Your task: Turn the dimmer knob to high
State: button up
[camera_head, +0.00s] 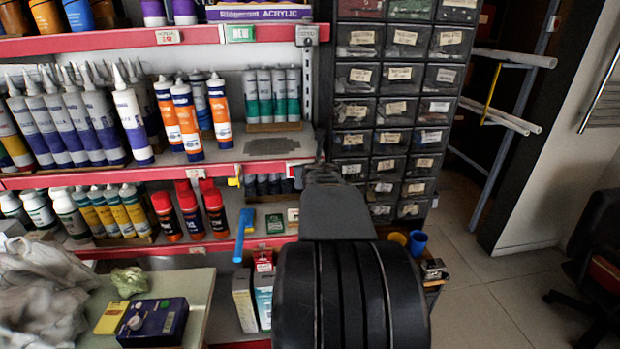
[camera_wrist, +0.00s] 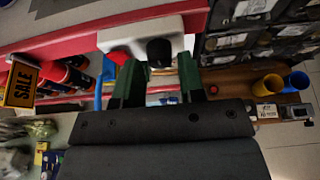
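A white box (camera_wrist: 140,35) with a round black knob (camera_wrist: 160,52) shows at the top of the wrist view, in front of the red shelf edge. The knob is probably the dimmer knob; no marks or pointer are readable on it. My gripper (camera_wrist: 158,62) is open, with one green finger on either side of the knob. I cannot tell whether the fingers touch it. In the head view, my gripper (camera_head: 322,166) is at the shelf's right end, and my arm hides the knob. Part of the white box (camera_head: 299,164) shows there.
Red-edged shelves (camera_head: 205,163) hold tubes and cans at left. A cabinet of small drawers (camera_head: 395,110) stands close on the right. A blue-handled tool (camera_head: 241,235) hangs left of my arm. A table (camera_head: 198,300) at lower left bears a dark box (camera_head: 160,320).

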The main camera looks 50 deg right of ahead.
jog(key=shift+w+d+f, duration=0.15)
jog(key=shift+w+d, duration=0.15)
jog(key=shift+w, duration=0.05)
jog(key=shift+c, duration=0.3)
jog(key=c, duration=0.6)
